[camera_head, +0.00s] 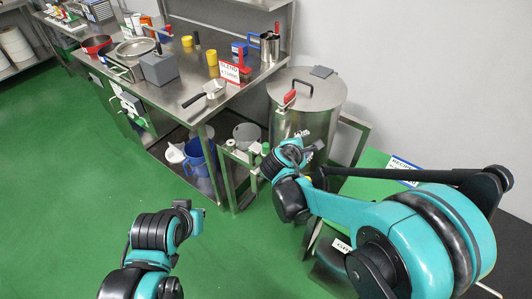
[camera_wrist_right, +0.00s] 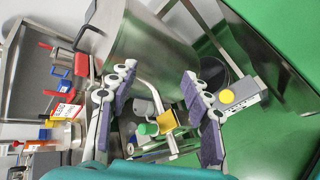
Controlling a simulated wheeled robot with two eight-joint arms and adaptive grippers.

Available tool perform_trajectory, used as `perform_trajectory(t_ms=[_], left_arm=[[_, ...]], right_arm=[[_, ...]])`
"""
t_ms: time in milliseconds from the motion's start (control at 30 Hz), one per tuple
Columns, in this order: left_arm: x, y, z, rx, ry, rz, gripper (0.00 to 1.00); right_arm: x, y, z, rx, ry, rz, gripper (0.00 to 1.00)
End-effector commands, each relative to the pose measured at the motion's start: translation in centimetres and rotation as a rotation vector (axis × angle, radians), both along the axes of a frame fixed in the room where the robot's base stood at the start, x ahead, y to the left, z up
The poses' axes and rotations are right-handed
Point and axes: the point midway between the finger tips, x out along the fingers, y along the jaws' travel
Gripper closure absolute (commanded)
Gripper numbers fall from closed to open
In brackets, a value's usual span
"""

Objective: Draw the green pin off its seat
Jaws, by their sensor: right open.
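A small green piece, which looks like the green pin (camera_wrist_right: 150,129), shows between the fingers of my right gripper (camera_wrist_right: 157,112) in the right wrist view. It stands at a small metal stand, beside a yellow block (camera_wrist_right: 168,121). In the head view the green pin (camera_head: 265,148) shows just left of my right gripper (camera_head: 309,149). The right gripper is open, with its purple-padded fingers apart and nothing held. No contact with the pin can be seen. The pin's seat is too small to make out. My left arm ends at lower left; its jaws cannot be made out.
A steel drum (camera_head: 306,105) with a lid stands close behind the right gripper. A steel bench (camera_head: 185,95) with a red-lettered sign (camera_head: 230,72) and a grey box (camera_head: 159,69) stands at back left. A blue jug (camera_head: 196,158) sits below it. Green floor (camera_head: 60,190) is clear at left.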

Motion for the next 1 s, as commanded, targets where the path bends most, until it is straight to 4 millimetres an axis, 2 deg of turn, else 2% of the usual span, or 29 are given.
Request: perform_trajectory(t_ms=[33, 100, 233, 400, 500, 600, 700, 1000], left_arm=[[0.0, 0.0, -0.7, 0.0, 0.0, 0.0, 1.0], [0.0, 0.0, -1.2, 0.0, 0.0, 0.0, 1.0], [0.0, 0.0, -2.1, 0.0, 0.0, 0.0, 1.0], [0.0, 0.0, -3.1, 0.0, 0.0, 0.0, 1.0], [0.0, 0.0, -3.4, 0.0, 0.0, 0.0, 1.0], [0.0, 0.0, -3.6, 0.0, 0.0, 0.0, 1.0], [0.0, 0.0, -3.7, 0.0, 0.0, 0.0, 1.0], [0.0, 0.0, -5.0, 0.0, 0.0, 0.0, 1.0]], right_arm=[[1.6, 1.7, -1.7, -0.103, 0.002, 0.059, 0.51], [3.2, 3.7, -3.3, -0.256, 0.006, 0.132, 0.51], [5.4, 7.8, -6.8, -0.546, 0.008, 0.252, 0.51], [6.1, 12.8, -11.2, -0.885, 0.002, 0.357, 0.51], [5.8, 14.7, -13.0, -1.028, -0.001, 0.387, 0.51], [5.5, 15.8, -14.0, -1.116, -0.004, 0.401, 0.51], [5.6, 16.1, -14.4, -1.154, -0.004, 0.405, 0.51], [8.7, 14.6, -14.6, -1.158, -0.002, 0.404, 0.51]])
